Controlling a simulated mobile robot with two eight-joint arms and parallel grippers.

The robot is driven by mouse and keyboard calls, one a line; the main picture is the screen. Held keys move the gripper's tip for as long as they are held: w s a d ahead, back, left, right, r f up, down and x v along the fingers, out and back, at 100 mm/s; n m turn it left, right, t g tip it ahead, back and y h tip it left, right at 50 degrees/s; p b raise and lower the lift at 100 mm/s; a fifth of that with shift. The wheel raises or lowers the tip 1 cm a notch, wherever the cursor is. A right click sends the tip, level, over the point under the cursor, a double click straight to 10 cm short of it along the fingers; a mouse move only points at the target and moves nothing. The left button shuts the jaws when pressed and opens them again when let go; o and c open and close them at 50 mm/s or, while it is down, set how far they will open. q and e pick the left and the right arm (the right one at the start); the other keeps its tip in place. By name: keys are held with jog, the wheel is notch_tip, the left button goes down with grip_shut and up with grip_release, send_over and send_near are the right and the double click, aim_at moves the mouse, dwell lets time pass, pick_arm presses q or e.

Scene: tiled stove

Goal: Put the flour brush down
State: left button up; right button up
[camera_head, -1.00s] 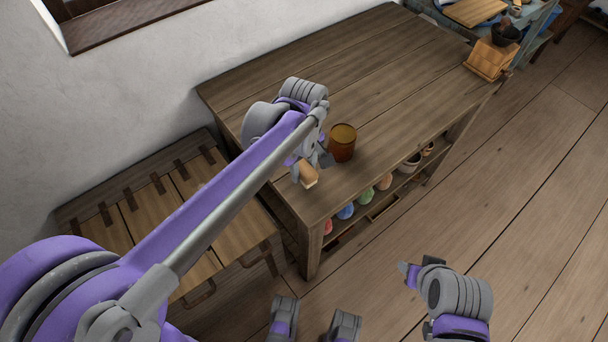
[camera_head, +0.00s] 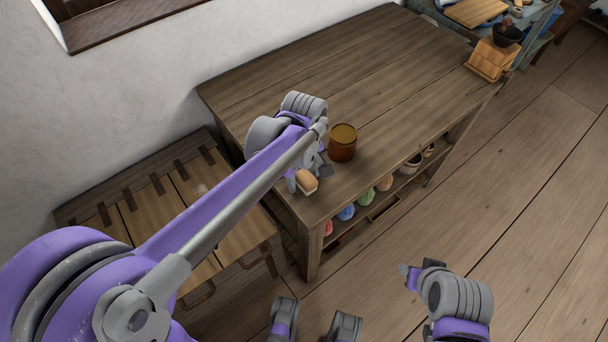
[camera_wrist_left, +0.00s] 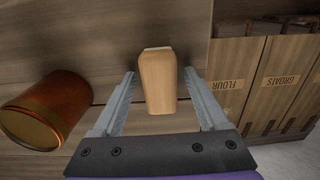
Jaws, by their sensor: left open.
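The flour brush (camera_head: 307,181) has a pale wooden body and is at the near left corner of the wooden table (camera_head: 370,80). In the left wrist view the brush (camera_wrist_left: 158,82) lies between my two fingers, with a visible gap on each side. My left gripper (camera_head: 308,176) is open around it, low over the tabletop; its fingers also show in the left wrist view (camera_wrist_left: 160,74). Whether the brush rests fully flat is hard to tell. My right gripper (camera_head: 406,271) is at the lower right, away from the table, and its jaw opening is unclear.
An amber jar (camera_head: 342,143) stands close to the right of the left gripper. A wooden block-like holder (camera_head: 490,60) is at the table's far right end. The middle of the tabletop is clear.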

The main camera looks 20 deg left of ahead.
aim_at(304, 175)
pick_arm(q)
notch_tip(304, 175, up, 12)
jog(key=p, duration=0.2)
jog(key=s+a+f+m+t, duration=0.2)
jog(key=s+f+m, duration=0.3)
jog(key=s, duration=0.3)
jog(key=s+a+f+m+t, duration=0.3)
jog(key=s+a+f+m, duration=0.1)
jog(key=s+f+m, duration=0.1)
jog(key=s+f, duration=0.1)
jog(key=s, duration=0.1)
jog(key=shift+s+a+f, duration=0.2)
jog(key=shift+s+a, duration=0.15)
jog(key=shift+s, duration=0.05)
notch_tip(304, 175, up, 9)
jog(key=w+p, duration=0.1)
jog(key=p, duration=0.6)
jog(key=shift+w+f+p, duration=0.15)
jog(key=shift+w+p, duration=0.15)
jog(key=shift+w, duration=0.15)
